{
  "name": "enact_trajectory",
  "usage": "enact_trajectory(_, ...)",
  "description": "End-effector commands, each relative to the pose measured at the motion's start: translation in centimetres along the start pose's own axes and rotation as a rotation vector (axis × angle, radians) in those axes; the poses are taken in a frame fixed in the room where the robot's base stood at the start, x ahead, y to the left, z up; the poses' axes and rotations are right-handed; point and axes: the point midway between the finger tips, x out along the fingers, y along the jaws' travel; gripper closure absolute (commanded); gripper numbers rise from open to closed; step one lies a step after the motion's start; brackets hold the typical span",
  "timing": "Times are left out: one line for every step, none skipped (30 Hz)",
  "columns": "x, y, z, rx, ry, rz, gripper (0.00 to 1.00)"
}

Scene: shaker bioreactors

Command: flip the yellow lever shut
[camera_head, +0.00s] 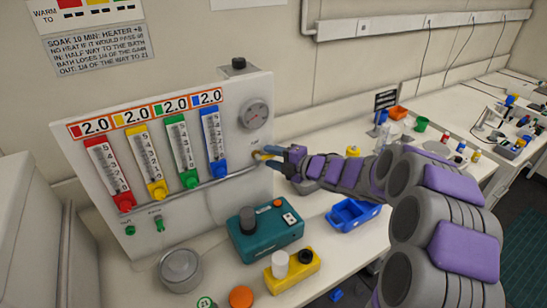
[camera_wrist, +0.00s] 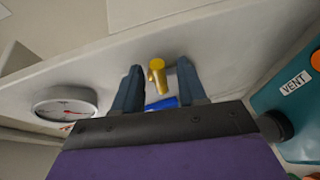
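The yellow lever (camera_head: 261,155) sticks out at the right side of the white flowmeter panel (camera_head: 238,190), below the round gauge (camera_head: 256,115). In the wrist view the lever (camera_wrist: 157,76) is a short yellow cylinder on the pale panel face. My gripper (camera_head: 274,157) is at the lever, coming from the right. In the wrist view my gripper (camera_wrist: 160,72) is open, with one dark finger on each side of the lever and visible gaps. I cannot tell how deep the lever sits between the fingers. A blue part (camera_wrist: 162,103) shows below the lever.
Four flowmeters with red, yellow (camera_head: 146,162), green and blue knobs stand left on the panel. In front are a teal box (camera_head: 262,240), a yellow block (camera_head: 292,270), a grey round dish (camera_head: 180,268) and a blue tray (camera_head: 353,213). The gauge (camera_wrist: 65,106) is left in the wrist view.

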Motion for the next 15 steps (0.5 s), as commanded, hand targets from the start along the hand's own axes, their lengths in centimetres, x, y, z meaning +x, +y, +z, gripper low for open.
enact_trajectory(0.0,0.0,0.0,0.0,0.0,0.0,0.59)
enact_trajectory(0.0,0.0,0.0,0.0,0.0,0.001,0.59)
enact_trajectory(0.0,0.0,0.0,0.0,0.0,0.001,0.59)
enact_trajectory(0.0,0.0,0.0,0.0,0.0,0.001,0.59)
enact_trajectory(0.0,0.0,0.0,0.0,0.0,0.001,0.59)
enact_trajectory(-0.1,0.1,0.0,0.0,-0.001,0.001,0.59)
enact_trajectory(-0.1,0.1,0.0,0.0,-0.001,0.001,0.59)
enact_trajectory(-0.3,0.1,0.1,0.0,-0.001,0.001,0.59)
enact_trajectory(-0.5,0.1,0.1,0.001,-0.002,0.001,0.59)
enact_trajectory(-0.8,0.1,0.1,0.001,-0.002,0.001,0.59)
enact_trajectory(-1.1,0.1,0.1,0.001,-0.002,0.0,0.59)
enact_trajectory(-1.5,0.1,0.1,0.001,-0.002,-0.001,0.59)
enact_trajectory(-2.0,0.0,0.1,0.001,-0.003,-0.002,0.59)
enact_trajectory(-2.4,0.0,0.1,0.001,-0.004,-0.002,0.59)
enact_trajectory(-3.1,0.0,0.2,0.001,-0.005,-0.003,0.59)
